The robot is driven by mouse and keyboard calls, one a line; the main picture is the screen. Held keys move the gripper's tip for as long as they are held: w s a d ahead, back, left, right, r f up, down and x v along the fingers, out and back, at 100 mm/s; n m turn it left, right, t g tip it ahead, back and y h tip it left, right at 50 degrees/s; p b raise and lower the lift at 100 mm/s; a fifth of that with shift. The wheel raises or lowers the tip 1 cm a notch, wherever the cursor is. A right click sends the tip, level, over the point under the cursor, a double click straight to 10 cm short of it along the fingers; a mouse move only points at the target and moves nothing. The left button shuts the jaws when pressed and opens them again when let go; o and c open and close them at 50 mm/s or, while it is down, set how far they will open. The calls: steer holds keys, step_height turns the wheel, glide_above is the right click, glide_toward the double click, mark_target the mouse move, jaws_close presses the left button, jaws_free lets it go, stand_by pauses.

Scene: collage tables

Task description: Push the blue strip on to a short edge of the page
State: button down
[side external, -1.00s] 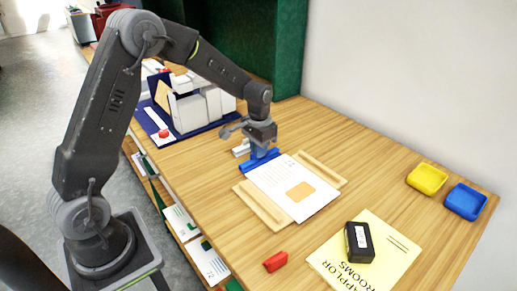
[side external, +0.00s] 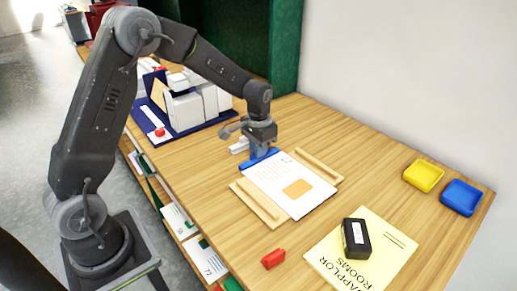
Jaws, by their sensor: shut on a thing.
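The white page (side external: 283,183) lies between two wooden rails on the table, with an orange square printed on it. The blue strip (side external: 258,160) is at the page's far short edge, touching or overlapping it; I cannot tell how far it is seated. My gripper (side external: 262,149) is right above the strip, pointing down and shut on its upright blue part. The fingertips are small and partly hidden.
Wooden rails (side external: 257,204) and (side external: 319,166) flank the page. A red block (side external: 273,258) and a black block (side external: 356,239) on a yellow sheet (side external: 328,262) are nearer. Yellow (side external: 423,175) and blue (side external: 461,197) trays stand right. A white machine (side external: 196,103) stands behind on a blue base.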

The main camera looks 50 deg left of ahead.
steer(key=shift+d, duration=0.6)
stand_by(0.6)
stand_by(0.5)
steer(key=c, duration=1.2)
jaws_free()
steer(key=shift+r, duration=0.1)
steer(key=shift+r, duration=3.4)
